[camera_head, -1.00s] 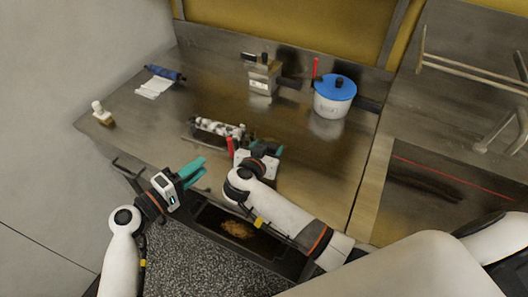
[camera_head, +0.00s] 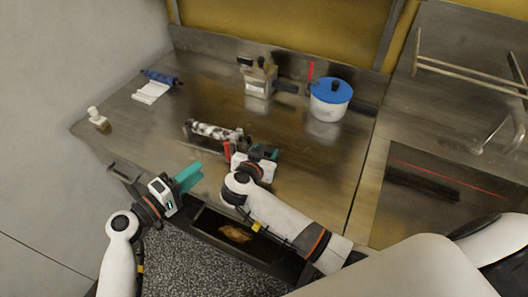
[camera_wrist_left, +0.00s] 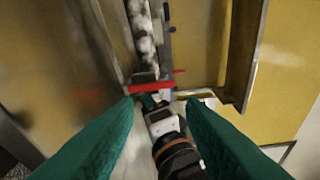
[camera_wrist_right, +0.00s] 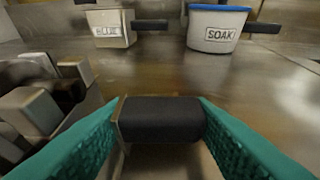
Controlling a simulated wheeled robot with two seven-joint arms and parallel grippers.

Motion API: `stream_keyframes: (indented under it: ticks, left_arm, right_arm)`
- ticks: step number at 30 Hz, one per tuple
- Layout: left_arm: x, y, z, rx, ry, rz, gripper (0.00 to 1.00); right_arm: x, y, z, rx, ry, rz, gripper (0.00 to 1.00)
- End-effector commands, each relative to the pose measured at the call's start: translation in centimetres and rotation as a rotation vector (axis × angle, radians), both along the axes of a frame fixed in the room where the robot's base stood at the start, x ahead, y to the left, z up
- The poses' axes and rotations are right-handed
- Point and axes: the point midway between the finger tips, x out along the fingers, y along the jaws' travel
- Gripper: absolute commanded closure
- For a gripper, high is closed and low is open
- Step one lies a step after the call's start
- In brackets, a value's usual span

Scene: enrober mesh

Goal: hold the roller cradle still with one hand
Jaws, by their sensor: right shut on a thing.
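The roller cradle (camera_head: 190,131) lies in the middle of the steel worktop with a mottled black-and-white roller (camera_head: 214,132) in it. It also shows at the top of the left wrist view as a mottled roller (camera_wrist_left: 144,38). My right gripper (camera_head: 264,153) is at the cradle's right end. In the right wrist view its teal fingers are shut on a dark grip (camera_wrist_right: 160,119), which seems to be part of the cradle. My left gripper (camera_head: 190,177) hangs in front of the worktop's edge, apart from the cradle, with its fingers spread and empty.
A blue-lidded pot (camera_head: 329,105) and a metal box (camera_head: 259,84) stand at the back. A blue roll with white sheet (camera_head: 152,92) and a small white-topped brush (camera_head: 97,118) are at the left. An open drawer (camera_head: 205,219) is below the front edge.

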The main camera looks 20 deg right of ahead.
Motion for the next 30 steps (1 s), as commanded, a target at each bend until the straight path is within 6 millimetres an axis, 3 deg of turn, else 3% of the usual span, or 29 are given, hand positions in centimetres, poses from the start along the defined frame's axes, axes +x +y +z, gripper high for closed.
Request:
stream_keyframes:
  ticks: [1, 3, 8, 15, 22, 26, 30]
  left_arm:
    - [0.0, 0.0, 0.0, 0.000, 0.000, 0.000, 0.67]
    - [0.1, -0.1, 0.0, -0.004, 0.007, 0.000, 0.78]
    - [1.3, -1.0, 0.6, -0.070, 0.116, 0.006, 0.79]
    - [5.1, -4.2, 2.6, -0.298, 0.521, 0.016, 0.79]
    - [7.6, -7.9, 4.9, -0.425, 0.828, -0.014, 0.79]
    - [7.8, -11.3, 6.6, -0.360, 0.889, -0.081, 0.79]
    - [6.1, -15.1, 7.6, -0.104, 0.731, -0.212, 0.79]
  right_arm:
    - [0.0, 0.0, 0.0, -0.001, 0.001, 0.000, 0.89]
    - [0.0, 0.0, 0.0, -0.001, 0.001, 0.000, 0.89]
    - [0.0, 0.0, 0.0, 0.000, 0.001, 0.000, 0.89]
    - [0.0, 0.0, 0.0, -0.001, 0.001, 0.000, 0.89]
    - [0.0, 0.0, 0.0, -0.001, 0.001, 0.000, 0.89]
    - [0.0, 0.0, 0.0, -0.001, 0.001, 0.001, 0.89]
    - [0.0, 0.0, 0.0, -0.001, 0.001, 0.000, 0.89]
